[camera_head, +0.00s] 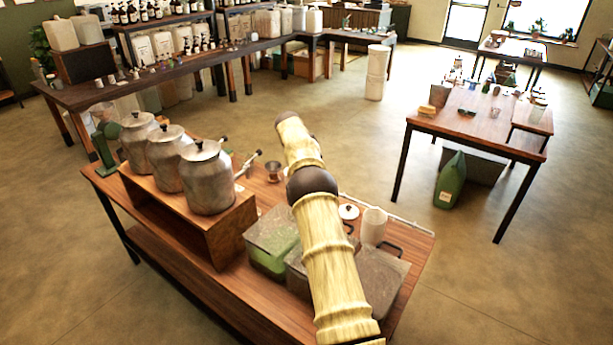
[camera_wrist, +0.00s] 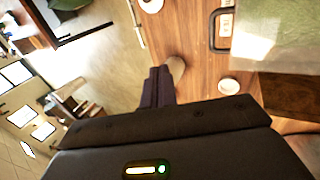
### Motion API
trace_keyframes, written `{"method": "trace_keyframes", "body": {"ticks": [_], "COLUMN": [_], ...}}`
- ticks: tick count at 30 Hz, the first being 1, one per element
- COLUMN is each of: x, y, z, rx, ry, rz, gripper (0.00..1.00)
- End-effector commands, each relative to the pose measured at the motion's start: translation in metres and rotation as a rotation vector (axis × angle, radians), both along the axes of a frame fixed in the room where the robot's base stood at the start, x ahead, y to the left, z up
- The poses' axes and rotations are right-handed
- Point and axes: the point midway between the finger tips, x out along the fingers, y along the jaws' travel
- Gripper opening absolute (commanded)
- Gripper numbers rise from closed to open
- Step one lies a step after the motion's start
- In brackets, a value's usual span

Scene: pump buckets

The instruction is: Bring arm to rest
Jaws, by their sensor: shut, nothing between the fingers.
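My gripper (camera_wrist: 158,87) shows in the wrist view as dark fingers held together, with nothing between them. It points over the wooden table (camera_wrist: 190,35). A small cup (camera_wrist: 176,68) stands just beyond the fingertips and is partly covered by them; I cannot tell whether they touch. In the head view my pale yellow arm reaches up across the right part of the table (camera_head: 165,262), and my gripper is hidden behind it.
Three metal pots (camera_head: 207,178) stand on a wooden riser (camera_head: 232,232) left of my arm. Open floor (camera_head: 345,130) lies beyond.

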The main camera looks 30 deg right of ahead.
Motion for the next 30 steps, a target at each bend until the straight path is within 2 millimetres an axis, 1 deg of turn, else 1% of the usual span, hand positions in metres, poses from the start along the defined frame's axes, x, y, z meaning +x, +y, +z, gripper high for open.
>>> {"method": "trace_keyframes", "body": {"ticks": [5, 12, 20, 23, 26, 30], "x": [0.0, 0.0, 0.0, 0.0, -0.003, -0.013], "y": [-0.001, -0.003, 0.0, 0.005, 0.017, 0.042], "z": [0.007, 0.007, 0.008, 0.01, 0.016, 0.026], "rx": [0.001, 0.001, 0.002, 0.009, 0.03, 0.076], "ry": [0.0, 0.0, -0.001, -0.004, -0.011, -0.026], "rz": [-0.001, -0.002, 0.0, 0.001, -0.002, -0.012], "gripper": [0.0, 0.0, 0.0, 0.0, 0.0, 0.0]}}
